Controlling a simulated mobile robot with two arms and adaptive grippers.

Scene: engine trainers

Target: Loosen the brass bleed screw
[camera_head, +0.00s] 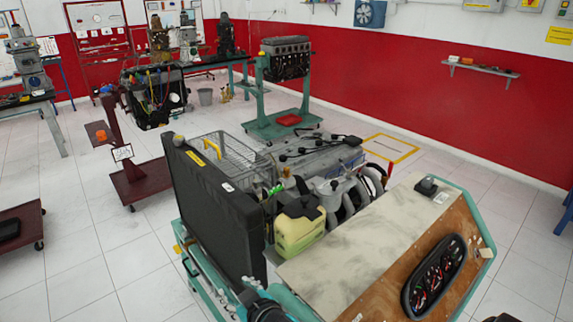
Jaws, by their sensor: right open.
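The engine trainer (345,255) stands in the front middle, with a black radiator (213,205) on its left and an engine (318,160) behind. A yellow-green coolant tank (297,236) with a black top sits beside the radiator. The brass bleed screw is too small to tell apart among the hoses and fittings. Black and blue parts of my own arm cut into the bottom edge, in front of the radiator. My right gripper is low in the view and cut off, so its fingertips are hard to make out; nothing is seen held. My left gripper does not show.
A wire basket (222,155) sits behind the radiator. A dark red cart (140,184) stands at left and an engine on a green stand (285,58) behind. Tiled floor between is free.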

